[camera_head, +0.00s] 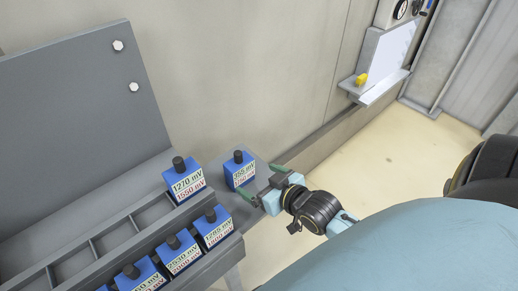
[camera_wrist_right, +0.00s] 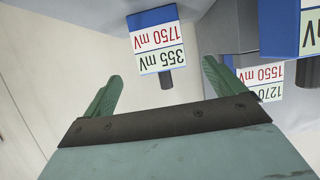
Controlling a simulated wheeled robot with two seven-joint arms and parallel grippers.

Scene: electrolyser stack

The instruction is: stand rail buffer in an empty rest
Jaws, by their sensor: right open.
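Blue blocks with black top knobs and white labels show in the head view; no label reads "rail buffer". One, marked 355 mV / 1750 mV (camera_head: 239,171), stands upright on the grey bench end, outside the rack; it also shows in the right wrist view (camera_wrist_right: 155,42). A grey rack (camera_head: 135,243) has empty compartments (camera_head: 112,239) in its back row. A block marked 1270 mV / 1550 mV (camera_head: 184,184) stands at that row's right end. My right gripper (camera_head: 258,181) is open and empty beside the 355 mV block, its fingers apart from it. My left gripper is out of view.
Several more blue blocks (camera_head: 181,254) fill the front row of the rack. A grey upright panel (camera_head: 80,100) stands behind the bench. A wall shelf (camera_head: 377,85) with a small yellow object (camera_head: 361,79) is at upper right. The floor (camera_head: 370,150) right of the bench looks clear.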

